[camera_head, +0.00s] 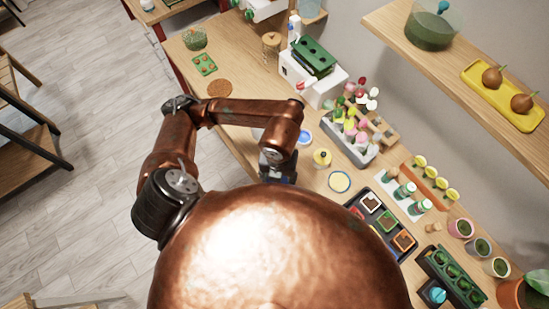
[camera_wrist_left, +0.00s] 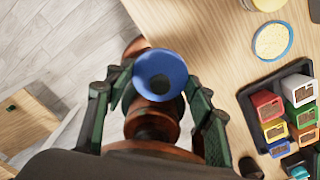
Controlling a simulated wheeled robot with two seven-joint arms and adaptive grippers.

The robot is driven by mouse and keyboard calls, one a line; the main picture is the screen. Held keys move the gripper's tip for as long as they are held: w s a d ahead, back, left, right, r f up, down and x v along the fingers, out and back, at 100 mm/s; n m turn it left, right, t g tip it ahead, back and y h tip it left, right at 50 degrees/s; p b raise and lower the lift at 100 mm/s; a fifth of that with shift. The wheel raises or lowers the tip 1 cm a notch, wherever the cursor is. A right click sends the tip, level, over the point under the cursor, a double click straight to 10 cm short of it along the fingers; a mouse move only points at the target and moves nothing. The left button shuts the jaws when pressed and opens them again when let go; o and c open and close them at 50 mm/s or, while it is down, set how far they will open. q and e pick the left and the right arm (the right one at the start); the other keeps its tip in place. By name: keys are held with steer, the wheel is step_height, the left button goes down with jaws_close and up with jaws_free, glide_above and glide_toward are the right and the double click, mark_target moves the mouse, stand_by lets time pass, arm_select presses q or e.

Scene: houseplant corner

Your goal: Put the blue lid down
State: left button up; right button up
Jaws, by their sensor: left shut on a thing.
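In the left wrist view the blue lid (camera_wrist_left: 160,72) is a round blue piece with a dark spot at its lower middle. It sits between the two green-and-dark fingers of my left gripper (camera_wrist_left: 160,90), which is shut on it. In the head view my left gripper (camera_head: 277,172) is small and partly hidden by my own arm and body, at the near edge of the wooden table (camera_head: 240,118). I cannot make out the held lid there. My right gripper is in neither view.
A dark tray (camera_head: 383,222) of coloured pots is to the right. Bare wood shows in the wrist view (camera_wrist_left: 215,50).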

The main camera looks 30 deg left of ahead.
arm_select(q)
steer(key=shift+w+a+f+n, duration=0.1)
steer(key=shift+f+n, duration=0.05)
steer(key=shift+n, duration=0.15)
steer(key=w+a+f, duration=0.2)
steer(key=w, duration=0.1)
steer(key=w+a+f, duration=0.2)
steer(key=w+f, duration=0.1)
steer(key=w+a+f, duration=0.3)
steer(key=w, duration=0.1)
steer(key=shift+w+a+f, duration=0.3)
steer(key=shift+w+f, duration=0.15)
steer(key=shift+f, duration=0.15)
step_height(320, 180, down, 3)
steer(key=shift+w+a+f+p, duration=0.1)
steer(key=shift+p, duration=0.2)
steer(key=shift+f, duration=0.2)
steer(key=o, duration=0.9)
steer(key=shift+f, duration=0.1)
